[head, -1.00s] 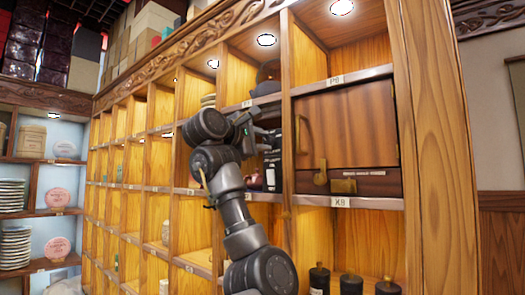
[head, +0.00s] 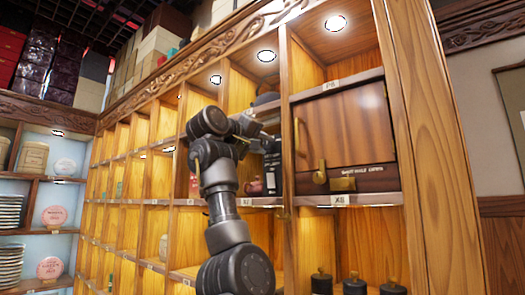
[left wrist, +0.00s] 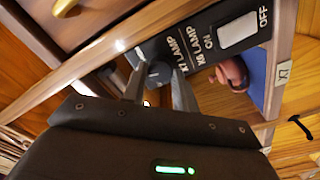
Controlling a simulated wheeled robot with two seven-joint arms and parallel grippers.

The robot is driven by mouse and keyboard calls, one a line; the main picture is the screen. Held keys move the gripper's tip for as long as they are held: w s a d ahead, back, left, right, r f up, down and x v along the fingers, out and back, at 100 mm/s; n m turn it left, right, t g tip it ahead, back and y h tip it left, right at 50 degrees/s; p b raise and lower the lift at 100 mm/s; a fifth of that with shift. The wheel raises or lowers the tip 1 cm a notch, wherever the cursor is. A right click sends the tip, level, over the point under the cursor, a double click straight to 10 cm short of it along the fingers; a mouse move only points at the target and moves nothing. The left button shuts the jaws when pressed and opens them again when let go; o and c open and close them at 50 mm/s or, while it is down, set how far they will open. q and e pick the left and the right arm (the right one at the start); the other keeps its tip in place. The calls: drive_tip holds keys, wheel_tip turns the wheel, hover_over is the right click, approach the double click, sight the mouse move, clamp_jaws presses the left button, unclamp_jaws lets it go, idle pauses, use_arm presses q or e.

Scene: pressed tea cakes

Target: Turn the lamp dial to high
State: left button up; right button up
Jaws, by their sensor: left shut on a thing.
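A black lamp panel (left wrist: 205,48) with white lettering for the X7 and X8 lamps and ON/OFF marks shows in the left wrist view. A white switch (left wrist: 238,31) sits on it. The dark grey lamp dial (left wrist: 158,74) is between my left fingertips (left wrist: 160,80), which are shut on it; the fingers hide part of it, and I cannot read its setting. In the head view my left gripper (head: 260,142) reaches the cabinet at the black panel (head: 271,170), partly covering it. My right gripper is not in view.
A reddish-brown pot (left wrist: 232,73) stands close beside the panel. A wooden door with a brass handle (head: 299,137) is just right of my gripper. Black canisters (head: 320,282) stand in the cell below. Wooden dividers and shelf edges surround the hand closely.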

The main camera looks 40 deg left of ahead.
use_arm(q)
drive_tip(key=m+b, duration=0.1)
drive_tip(key=m, duration=0.3)
drive_tip(key=shift+f+m+b, duration=0.15)
drive_tip(key=shift+m+b, duration=0.15)
drive_tip(key=shift+b, duration=0.05)
drive_tip(key=shift+m+b, duration=0.6)
drive_tip(key=shift+m, duration=1.6)
drive_tip(key=o, duration=1)
drive_tip(key=shift+c, duration=0.2)
drive_tip(key=s+b, duration=0.5)
drive_tip(key=s, duration=0.6)
